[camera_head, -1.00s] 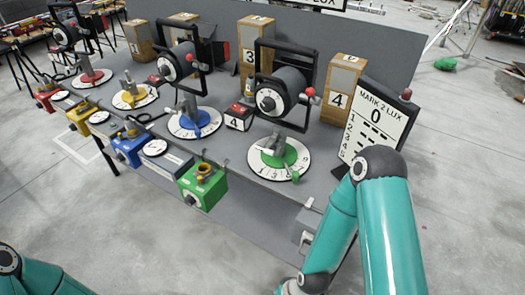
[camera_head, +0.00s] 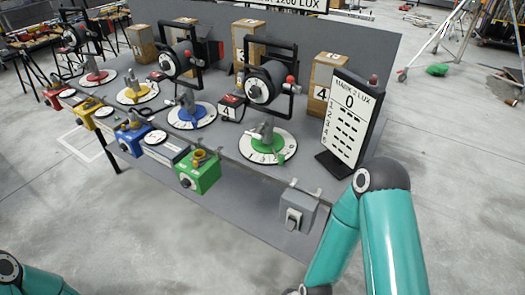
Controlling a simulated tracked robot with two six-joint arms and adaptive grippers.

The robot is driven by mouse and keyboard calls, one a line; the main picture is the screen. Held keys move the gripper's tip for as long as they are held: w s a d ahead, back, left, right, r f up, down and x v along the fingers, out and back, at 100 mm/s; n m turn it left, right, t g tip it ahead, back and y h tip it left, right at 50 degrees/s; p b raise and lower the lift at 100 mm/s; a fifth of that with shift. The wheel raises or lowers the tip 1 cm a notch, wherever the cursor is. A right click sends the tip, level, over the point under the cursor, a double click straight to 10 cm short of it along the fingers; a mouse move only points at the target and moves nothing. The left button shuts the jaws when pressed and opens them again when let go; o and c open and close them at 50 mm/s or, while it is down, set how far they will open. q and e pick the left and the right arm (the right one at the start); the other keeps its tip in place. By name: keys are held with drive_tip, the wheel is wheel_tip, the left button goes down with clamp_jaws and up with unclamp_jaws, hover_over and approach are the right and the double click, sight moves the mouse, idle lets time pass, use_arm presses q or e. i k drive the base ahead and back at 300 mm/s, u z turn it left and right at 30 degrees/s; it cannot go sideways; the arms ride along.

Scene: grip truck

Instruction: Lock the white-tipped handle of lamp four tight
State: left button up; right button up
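The lamp (camera_head: 266,83) over the green dial is the rightmost one on the bench, beside a wooden block marked 4. It is a black drum in a black yoke frame, with a pale round face turned to the front left. A red ball-tipped handle (camera_head: 291,79) shows on its right side. I cannot make out a white-tipped handle on it. Its stand rises from the white numbered dial with a green centre (camera_head: 266,152). Both my grippers are out of view. Only my teal arm links show, at the lower left and at the right.
A green box (camera_head: 198,174) and a grey switch box (camera_head: 297,211) hang at the bench's front edge. Other lamps stand leftward before a grey panel (camera_head: 345,48). Floor is open at the right.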

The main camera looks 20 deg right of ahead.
sight(255, 133)
drive_tip(key=u, duration=0.05)
drive_tip(key=k, duration=0.55)
drive_tip(key=u, duration=1.1)
drive_tip(key=i, duration=1.2)
drive_tip(key=z, duration=1.25)
drive_tip(key=k, duration=0.45)
drive_tip(key=u, duration=0.05)
drive_tip(key=i, duration=0.45)
drive_tip(key=u, duration=0.05)
